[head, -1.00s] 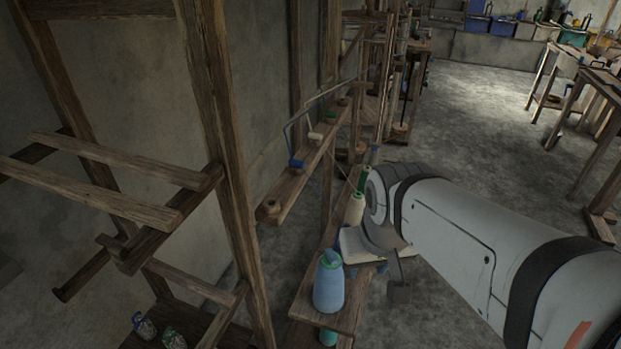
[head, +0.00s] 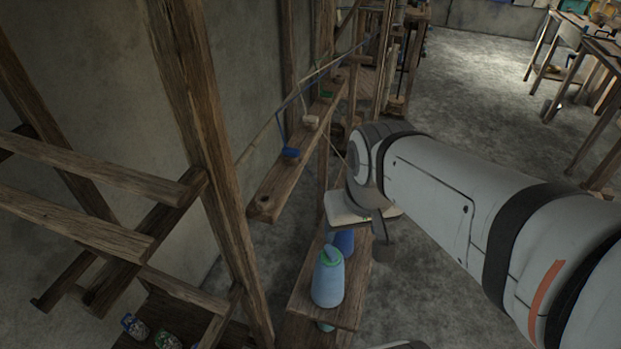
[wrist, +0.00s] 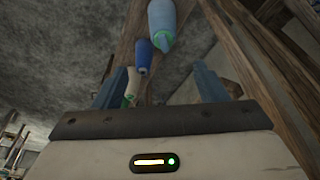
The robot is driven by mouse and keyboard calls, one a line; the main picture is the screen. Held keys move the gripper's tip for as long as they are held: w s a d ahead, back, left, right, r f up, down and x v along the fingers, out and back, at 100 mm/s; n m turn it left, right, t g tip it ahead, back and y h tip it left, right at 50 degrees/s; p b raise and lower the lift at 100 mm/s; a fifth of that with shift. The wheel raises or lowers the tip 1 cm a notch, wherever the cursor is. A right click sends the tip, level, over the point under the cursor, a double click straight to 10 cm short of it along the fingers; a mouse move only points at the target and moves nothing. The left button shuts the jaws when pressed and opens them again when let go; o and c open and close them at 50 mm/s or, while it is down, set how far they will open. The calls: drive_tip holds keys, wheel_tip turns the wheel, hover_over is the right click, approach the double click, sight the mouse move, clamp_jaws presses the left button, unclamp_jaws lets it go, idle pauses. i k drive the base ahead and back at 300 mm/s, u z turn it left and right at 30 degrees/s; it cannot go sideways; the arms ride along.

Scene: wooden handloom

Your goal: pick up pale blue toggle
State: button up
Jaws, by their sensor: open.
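The pale blue, cone-shaped piece with a green top (head: 328,277) stands upright on the narrow wooden shelf (head: 348,318), low in the middle of the head view. It is the only clearly pale blue thing I make out near my gripper. In the wrist view it shows at the top (wrist: 161,22), beyond the fingers, with its green end towards me. My gripper (wrist: 157,82) is open, with nothing between its fingers. It is apart from the pale blue piece, and in the head view it is behind it, partly hidden by my arm.
A darker blue cone (wrist: 142,55) and a cream one with a green end (wrist: 132,86) stand on the same shelf, nearer my fingers. A thick post (head: 190,110) stands further left.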

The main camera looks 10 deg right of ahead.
sight(328, 250)
drive_tip(key=z, duration=0.05)
drive_tip(key=k, duration=0.55)
drive_tip(key=u, duration=2.25)
drive_tip(key=k, duration=1.05)
drive_tip(key=z, duration=1.45)
drive_tip(key=i, duration=1)
drive_tip(key=u, duration=0.1)
